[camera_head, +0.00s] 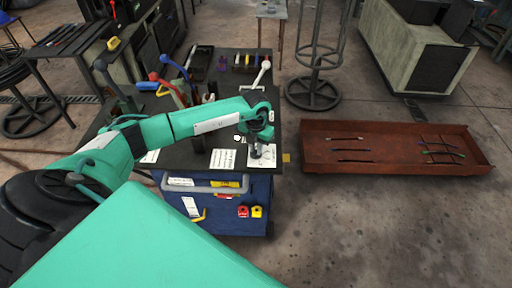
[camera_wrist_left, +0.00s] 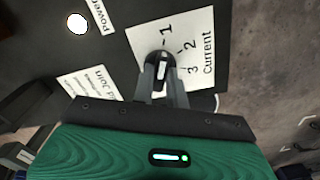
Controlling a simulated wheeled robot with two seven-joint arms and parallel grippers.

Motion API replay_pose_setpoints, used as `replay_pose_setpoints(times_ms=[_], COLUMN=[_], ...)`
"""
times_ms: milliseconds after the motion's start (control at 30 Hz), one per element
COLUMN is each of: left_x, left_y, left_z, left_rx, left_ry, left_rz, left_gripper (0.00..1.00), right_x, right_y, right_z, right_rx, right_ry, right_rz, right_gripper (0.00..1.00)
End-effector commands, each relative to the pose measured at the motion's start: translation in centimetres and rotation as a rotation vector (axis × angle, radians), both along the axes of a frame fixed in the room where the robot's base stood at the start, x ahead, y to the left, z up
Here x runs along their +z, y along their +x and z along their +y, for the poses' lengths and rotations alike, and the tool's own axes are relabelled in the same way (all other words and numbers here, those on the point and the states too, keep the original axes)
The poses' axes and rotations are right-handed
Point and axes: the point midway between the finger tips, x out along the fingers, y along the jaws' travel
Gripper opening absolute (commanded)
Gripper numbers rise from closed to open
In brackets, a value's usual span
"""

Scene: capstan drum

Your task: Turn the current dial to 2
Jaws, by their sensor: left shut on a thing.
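My left gripper (camera_head: 258,146) is over the front right part of the dark top of a blue cart. In the left wrist view its two fingers (camera_wrist_left: 161,75) are closed on the sides of the small current dial (camera_wrist_left: 160,57). The dial is dark with a short white mark. It sits on a white card (camera_wrist_left: 188,36) marked 1, 2, 3 and "Current". The white mark looks turned toward the 1 side, but I cannot tell its exact setting. In the head view the fingers hide the dial. My right gripper is not in view.
The blue cart (camera_head: 235,215) has a grey handle and red and yellow items on its front. Levers with red and blue handles (camera_head: 175,68) and a white-knobbed lever (camera_head: 264,66) stand behind my arm. A rusty tray (camera_head: 390,165) lies on the floor at right.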

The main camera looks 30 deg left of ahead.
Motion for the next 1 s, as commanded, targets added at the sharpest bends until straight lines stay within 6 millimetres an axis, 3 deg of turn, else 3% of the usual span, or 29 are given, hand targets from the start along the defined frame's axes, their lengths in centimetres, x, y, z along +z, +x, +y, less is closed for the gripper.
replay_pose_setpoints(times_ms=[533, 700, 1000], left_x=[-0.3, -0.2, 0.0], left_y=[0.1, 0.1, 0.1], left_z=[0.1, 0.1, 0.1], left_rx=[-0.398, -0.528, -0.688], left_ry=[0.001, 0.001, 0.001], left_rz=[-0.003, -0.003, -0.003], left_gripper=[0.0, 0.0, 0.0], right_x=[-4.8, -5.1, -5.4], right_y=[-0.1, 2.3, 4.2], right_z=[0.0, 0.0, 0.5], right_rx=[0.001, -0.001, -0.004], right_ry=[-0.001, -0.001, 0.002], right_rz=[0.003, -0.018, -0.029], right_gripper=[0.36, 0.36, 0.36])
